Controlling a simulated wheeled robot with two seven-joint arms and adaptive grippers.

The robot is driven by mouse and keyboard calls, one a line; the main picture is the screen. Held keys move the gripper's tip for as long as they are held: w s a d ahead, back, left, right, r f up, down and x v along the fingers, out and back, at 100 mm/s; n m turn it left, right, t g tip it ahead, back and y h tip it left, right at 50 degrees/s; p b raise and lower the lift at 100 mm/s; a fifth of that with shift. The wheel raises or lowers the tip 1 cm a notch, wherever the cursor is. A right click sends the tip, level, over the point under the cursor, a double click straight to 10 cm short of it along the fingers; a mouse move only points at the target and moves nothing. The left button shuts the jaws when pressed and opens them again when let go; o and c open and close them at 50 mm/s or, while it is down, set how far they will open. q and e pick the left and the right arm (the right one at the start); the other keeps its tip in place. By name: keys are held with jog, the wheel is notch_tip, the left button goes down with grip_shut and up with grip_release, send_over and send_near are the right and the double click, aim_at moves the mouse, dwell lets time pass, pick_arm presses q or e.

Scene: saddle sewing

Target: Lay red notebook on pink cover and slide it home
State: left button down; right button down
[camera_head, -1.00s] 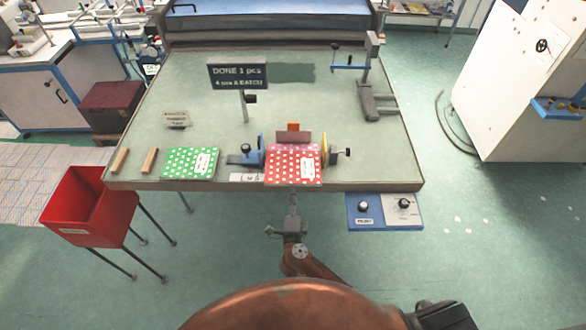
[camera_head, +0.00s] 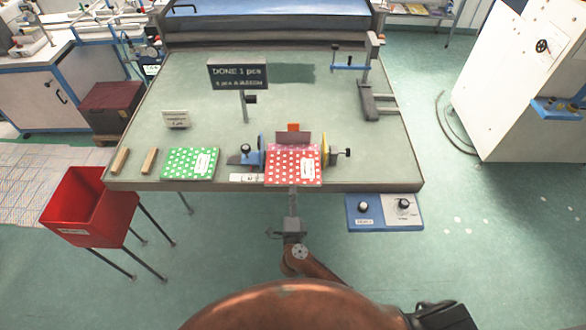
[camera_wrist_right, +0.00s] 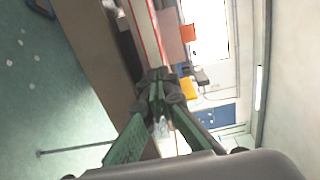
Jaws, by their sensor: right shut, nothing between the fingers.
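A red, white-dotted notebook (camera_head: 285,168) with a white label lies at the front edge of the table, between a blue stop and a yellow stop. In the right wrist view its pale page edge with red borders (camera_wrist_right: 147,38) shows just beyond the fingertips. The fingers also show in the right wrist view (camera_wrist_right: 157,80). My left gripper is not in view.
A blue clamp (camera_head: 246,158) stands left of the notebook and a yellow stop (camera_head: 325,150) right of it. A pinkish plate (camera_head: 293,138) stands behind. A green dotted notebook (camera_head: 178,163), wooden blocks (camera_head: 149,161) and a sign (camera_head: 238,75) are left. The table's middle is free.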

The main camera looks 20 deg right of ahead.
aim_at(293, 185)
jog(key=shift+p+x, duration=0.55)
jog(key=shift+x, duration=3.25)
jog(key=shift+p+v, duration=0.85)
jog(key=shift+v, duration=0.6)
jog(key=shift+p+v, duration=0.6)
jog(key=shift+v, duration=0.95)
